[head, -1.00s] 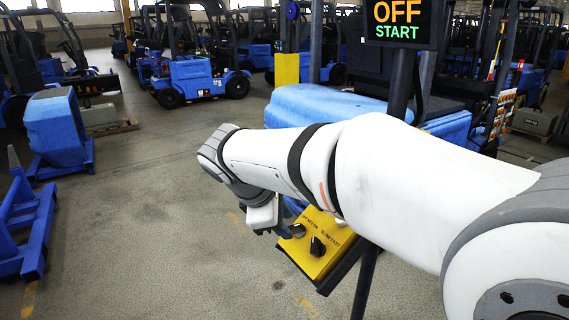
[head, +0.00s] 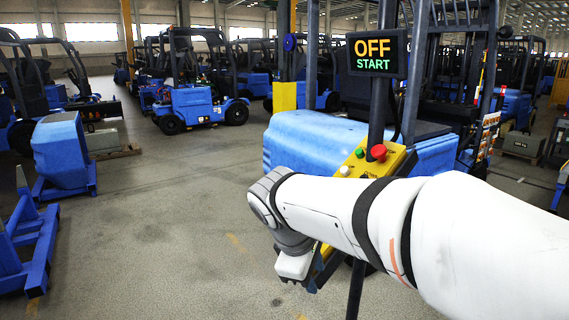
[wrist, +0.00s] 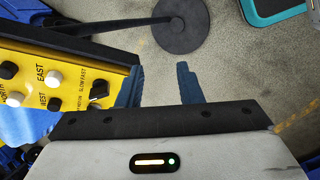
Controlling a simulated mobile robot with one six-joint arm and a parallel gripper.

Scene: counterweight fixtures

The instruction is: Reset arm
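My gripper shows in the wrist view (wrist: 160,76) with its two dark blue fingers apart and nothing between them. The left finger is beside the edge of the yellow control panel (wrist: 60,62); I cannot tell if they touch. The panel carries black and white buttons marked EAST, WEST and NORTH, and a black SLOW/FAST switch (wrist: 99,91). In the head view, my white arm covers much of the panel (head: 397,157). A red button (head: 379,152) and a green button (head: 360,153) show above the arm. My fingers are not clear there.
A dark screen (head: 375,53) reading OFF and START stands above the panel. The stand's round base (wrist: 182,18) is on the floor. A blue machine (head: 310,135) is behind the arm. Blue frames (head: 30,240) stand at left, with open floor between.

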